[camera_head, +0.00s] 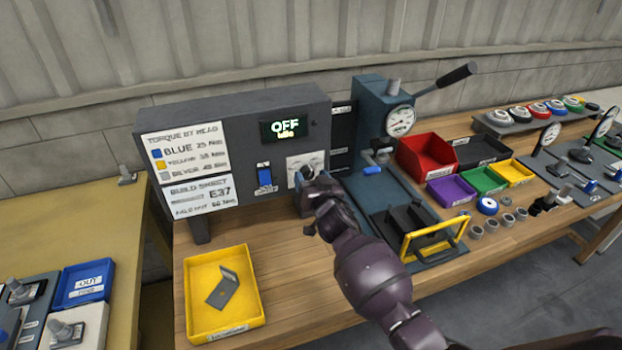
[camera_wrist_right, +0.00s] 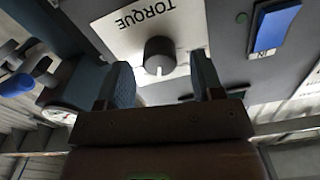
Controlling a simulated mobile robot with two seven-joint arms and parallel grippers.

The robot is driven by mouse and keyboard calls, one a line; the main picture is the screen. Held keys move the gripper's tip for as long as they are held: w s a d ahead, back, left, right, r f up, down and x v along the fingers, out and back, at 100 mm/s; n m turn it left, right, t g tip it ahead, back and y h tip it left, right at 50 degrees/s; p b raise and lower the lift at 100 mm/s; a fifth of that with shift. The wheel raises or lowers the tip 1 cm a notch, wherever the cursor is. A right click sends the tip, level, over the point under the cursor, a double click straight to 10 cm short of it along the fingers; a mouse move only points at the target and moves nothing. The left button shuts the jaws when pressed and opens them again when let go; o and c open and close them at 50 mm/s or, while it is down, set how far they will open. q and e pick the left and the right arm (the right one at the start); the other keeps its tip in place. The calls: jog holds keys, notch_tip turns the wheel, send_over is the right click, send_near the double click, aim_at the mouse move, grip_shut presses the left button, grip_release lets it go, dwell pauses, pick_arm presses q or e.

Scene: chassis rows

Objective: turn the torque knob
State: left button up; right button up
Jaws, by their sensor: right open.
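The torque knob (camera_wrist_right: 160,56) is a dark round knob with a pale pointer line on a white plate labelled TORQUE (camera_wrist_right: 125,28). In the right wrist view it stands between the two fingers of my right gripper (camera_wrist_right: 164,85), which is open, with a gap on both sides. In the head view my right gripper (camera_head: 311,190) is at the panel's white plate (camera_head: 303,161) and hides most of the knob. The grey control box (camera_head: 232,115) has a display (camera_head: 286,128) reading OFF and Idle. My left gripper is not in view.
A blue switch (camera_head: 264,175) sits left of the knob plate. A yellow tray (camera_head: 256,290) with a grey piece lies below the box. A press (camera_head: 378,120) with a lever and gauge stands close on the right. Coloured bins, including a red one (camera_head: 428,153), lie beyond it.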

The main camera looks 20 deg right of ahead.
jog(key=shift+w, duration=0.15)
jog(key=c, duration=0.9)
